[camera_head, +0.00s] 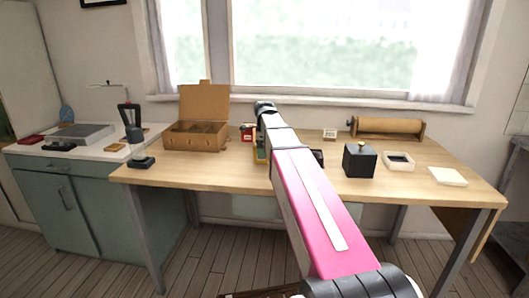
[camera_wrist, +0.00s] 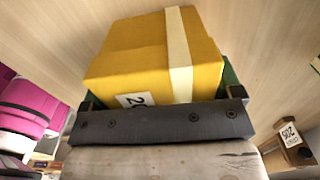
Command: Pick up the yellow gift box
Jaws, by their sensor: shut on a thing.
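The yellow gift box (camera_wrist: 140,65) fills the middle of the wrist view. It has a pale ribbon band and a white number label, partly cut off by my gripper's dark bar. My gripper (camera_wrist: 163,92) is shut on the box, with a finger at each side of its near end. Something green shows along the box's right edge; I cannot tell what it is. In the head view my pink arm reaches over the table and hides most of the gripper and box. I cannot tell whether the box touches the table.
An open cardboard box (camera_head: 194,141) stands left on the wooden table, near a small red item (camera_head: 247,133). To the right are a black cube (camera_head: 360,161), a white tray (camera_head: 399,167), a white slab (camera_head: 447,176) and a brown paper roll (camera_head: 388,127).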

